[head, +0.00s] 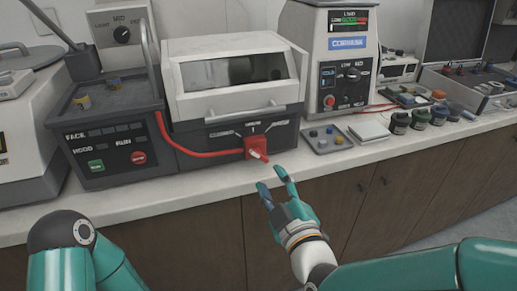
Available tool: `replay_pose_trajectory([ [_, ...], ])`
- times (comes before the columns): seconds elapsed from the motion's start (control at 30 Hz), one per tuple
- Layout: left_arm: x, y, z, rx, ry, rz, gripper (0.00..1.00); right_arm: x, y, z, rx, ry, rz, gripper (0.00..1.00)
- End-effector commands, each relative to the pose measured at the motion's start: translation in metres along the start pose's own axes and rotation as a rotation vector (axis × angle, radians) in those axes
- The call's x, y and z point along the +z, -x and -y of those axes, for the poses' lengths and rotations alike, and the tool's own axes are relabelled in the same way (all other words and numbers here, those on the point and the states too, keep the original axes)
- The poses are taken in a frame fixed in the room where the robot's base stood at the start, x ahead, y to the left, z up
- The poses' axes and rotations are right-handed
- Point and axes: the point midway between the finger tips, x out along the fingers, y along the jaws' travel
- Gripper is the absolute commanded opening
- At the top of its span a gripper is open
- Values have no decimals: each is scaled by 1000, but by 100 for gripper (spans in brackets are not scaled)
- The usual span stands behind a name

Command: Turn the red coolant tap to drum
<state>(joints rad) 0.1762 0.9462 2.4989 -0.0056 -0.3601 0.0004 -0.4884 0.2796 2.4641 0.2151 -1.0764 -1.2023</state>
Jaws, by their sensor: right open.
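The red coolant tap (256,146) sits low on the front of the white and dark grey machine (235,85). A red hose (195,150) runs into it from the left. My right gripper (271,181) is just below and in front of the tap, fingers spread and empty, apart from the lever as far as I can tell. My left arm shows at the lower left, but its gripper is not in view.
A small grey tray of mounts (325,139) and a white pad (368,129) lie right of the tap. Several dark jars (399,122) stand farther right. A control box (105,125) with green and red buttons stands left. The counter's front edge is clear below the tap.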

Motion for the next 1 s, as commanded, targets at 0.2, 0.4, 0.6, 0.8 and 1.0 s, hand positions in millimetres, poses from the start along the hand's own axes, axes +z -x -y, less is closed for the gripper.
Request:
replay_pose_trajectory([
  [0.2,0,2,-1,0,1,1,40,2,-47,2,-2,0,2,42],
  [0.4,0,4,-1,0,1,0,40,2,-74,2,-2,-1,3,42],
  [0.6,0,4,-2,0,0,0,40,2,-85,1,-1,-1,2,42],
  [0.8,0,4,-2,0,0,0,40,2,-85,1,-2,-1,2,42],
  [1.0,0,4,-2,0,0,0,40,2,-85,1,-1,-1,2,17],
])
